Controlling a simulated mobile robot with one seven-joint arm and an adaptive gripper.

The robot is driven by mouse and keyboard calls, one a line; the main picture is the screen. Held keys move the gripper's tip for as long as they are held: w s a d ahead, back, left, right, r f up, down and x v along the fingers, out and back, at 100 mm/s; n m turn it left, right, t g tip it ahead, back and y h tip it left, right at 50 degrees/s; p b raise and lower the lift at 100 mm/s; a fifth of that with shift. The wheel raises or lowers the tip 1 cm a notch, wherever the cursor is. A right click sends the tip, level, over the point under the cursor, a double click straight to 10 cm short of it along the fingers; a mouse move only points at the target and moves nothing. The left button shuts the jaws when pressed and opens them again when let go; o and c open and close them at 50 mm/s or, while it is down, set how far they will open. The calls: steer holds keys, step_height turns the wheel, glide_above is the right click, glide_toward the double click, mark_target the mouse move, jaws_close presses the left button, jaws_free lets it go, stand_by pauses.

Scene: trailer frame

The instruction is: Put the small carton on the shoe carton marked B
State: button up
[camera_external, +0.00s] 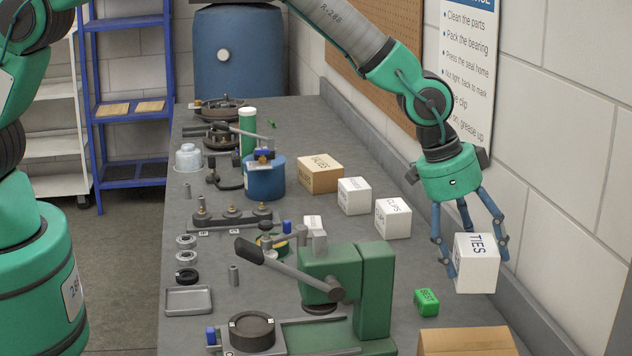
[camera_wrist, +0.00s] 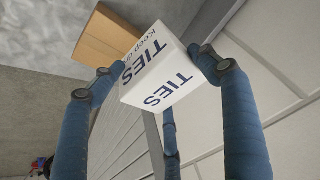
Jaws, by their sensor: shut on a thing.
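My gripper (camera_external: 471,246) is shut on a small white carton (camera_external: 476,274) printed TIES, with its blue fingers around the sides. The carton hangs at the right, over the bench's wall side. In the wrist view my gripper (camera_wrist: 155,80) has the TIES carton (camera_wrist: 158,72) between its fingertips, tilted in the picture. A brown carton (camera_external: 466,342) stands at the bottom edge of the external view, in front of and below the held carton, partly cut off. A brown carton also shows in the wrist view (camera_wrist: 105,38) behind the held one. No letter B is readable.
On the grey bench (camera_external: 300,128) stand a tan carton (camera_external: 320,174), white cartons (camera_external: 354,196) (camera_external: 392,218), a green press (camera_external: 375,285) and a small green box (camera_external: 427,302). A wall with a pegboard and sign (camera_external: 466,60) borders the right side.

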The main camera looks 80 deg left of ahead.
steer(key=r+m+p, duration=0.1)
steer(key=p, duration=0.1)
glide_above(456, 334)
steer(key=shift+r, duration=0.2)
steer(key=shift+f, duration=0.1)
step_height(456, 334, down, 6)
stand_by(0.4)
steer(key=shift+f, duration=0.1)
steer(key=shift+f, duration=1.8)
steer(key=o, duration=1.3)
steer(key=shift+f, duration=0.1)
